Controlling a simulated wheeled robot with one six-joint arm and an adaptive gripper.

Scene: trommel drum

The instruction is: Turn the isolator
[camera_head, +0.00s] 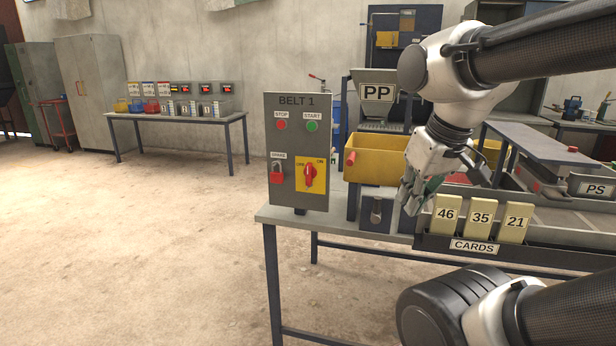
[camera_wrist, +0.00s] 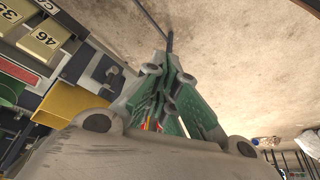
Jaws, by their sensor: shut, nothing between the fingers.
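The isolator is a red rotary handle (camera_head: 310,175) on a yellow plate (camera_head: 311,186), low on the right of the grey BELT 1 panel (camera_head: 296,130). The handle looks about upright, with small labels above it that I cannot read surely. My gripper (camera_head: 411,200) is to the right of the panel, apart from the isolator, above the table near the cards. It points down and its green-padded fingers are shut and empty. In the wrist view the closed fingers (camera_wrist: 172,80) fill the middle, and I cannot make out the isolator there.
The panel also has a STOP button (camera_head: 281,125), a START button (camera_head: 312,126) and a red SPARE padlock (camera_head: 277,177). A yellow bin (camera_head: 372,165) and a small box with a knob (camera_head: 376,211) stand between panel and gripper. Cards (camera_head: 481,218) sit in a holder rightward. Floor at left is clear.

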